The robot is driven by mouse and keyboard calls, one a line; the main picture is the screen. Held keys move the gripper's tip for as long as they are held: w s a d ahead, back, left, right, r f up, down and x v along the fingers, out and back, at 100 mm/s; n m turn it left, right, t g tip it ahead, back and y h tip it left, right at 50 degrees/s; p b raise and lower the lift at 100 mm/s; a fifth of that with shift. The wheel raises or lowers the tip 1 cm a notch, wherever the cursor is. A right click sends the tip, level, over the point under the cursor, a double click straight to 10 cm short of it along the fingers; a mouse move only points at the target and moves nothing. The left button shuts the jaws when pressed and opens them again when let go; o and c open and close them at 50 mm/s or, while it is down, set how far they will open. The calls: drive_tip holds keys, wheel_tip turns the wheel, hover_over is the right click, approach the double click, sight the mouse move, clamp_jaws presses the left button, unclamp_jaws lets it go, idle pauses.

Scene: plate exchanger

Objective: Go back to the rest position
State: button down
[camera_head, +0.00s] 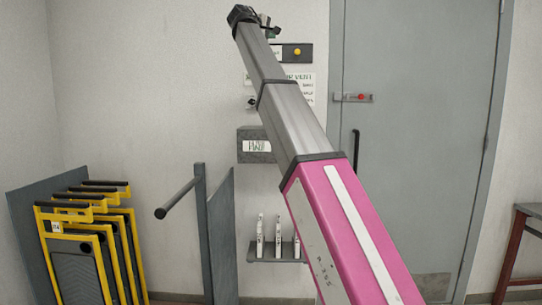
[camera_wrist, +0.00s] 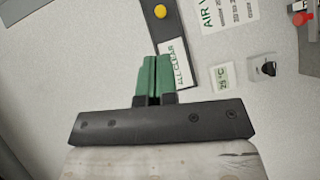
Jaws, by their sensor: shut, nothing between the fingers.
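My gripper (camera_wrist: 152,78) shows in the wrist view with its two green fingers together and nothing between them. The fingers point toward a light wall, just left of and below an "ALL CLEAR" label (camera_wrist: 174,64). I cannot tell how far they are from the wall. In the head view my arm stretches up and away to the upper middle, and its far end is small and partly hidden there. No rest position is marked in either view.
A dark panel with a yellow button (camera_wrist: 160,12) is on the wall above my fingers; a knob (camera_wrist: 267,68) is right. The head view shows yellow-framed plates (camera_head: 75,250) at left, a post with a bar (camera_head: 180,198), a small shelf (camera_head: 262,260), and a grey door (camera_head: 420,130).

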drive_tip(key=w+d+f+g+y, duration=0.1)
drive_tip(key=w+d+f, duration=0.1)
drive_tip(key=f, duration=0.9)
drive_tip(key=w+d+f+g+y, duration=0.1)
drive_tip(key=w+f, duration=0.1)
drive_tip(key=f, duration=0.9)
drive_tip(key=w+d+f+y, duration=0.1)
drive_tip(key=w+d+f, duration=0.1)
drive_tip(key=f, duration=0.9)
drive_tip(key=s+d+f+m+g+y, duration=0.1)
drive_tip(key=s+d+f+g, duration=0.15)
drive_tip(key=f, duration=1.15)
drive_tip(key=s+d+f+m+g+y, duration=0.1)
drive_tip(key=s+d+f, duration=0.15)
drive_tip(key=f, duration=1.15)
drive_tip(key=s+d+f+m+g+y, duration=0.1)
drive_tip(key=s+d+f, duration=0.1)
drive_tip(key=s+f, duration=0.35)
drive_tip(key=s+d+f+m+g, duration=0.1)
drive_tip(key=s+d+f+g, duration=0.15)
drive_tip(key=f, duration=0.65)
drive_tip(key=s+d+f+m+y, duration=0.15)
drive_tip(key=s+f, duration=0.25)
drive_tip(key=f, duration=0.4)
drive_tip(key=s+d+f+m+g+y, duration=0.2)
drive_tip(key=s+d+f+m+g, duration=0.1)
drive_tip(key=s+f, duration=1.3)
drive_tip(key=s+g, duration=0.1)
drive_tip(key=s, duration=0.3)
drive_tip(key=shift+f+m+y, duration=0.35)
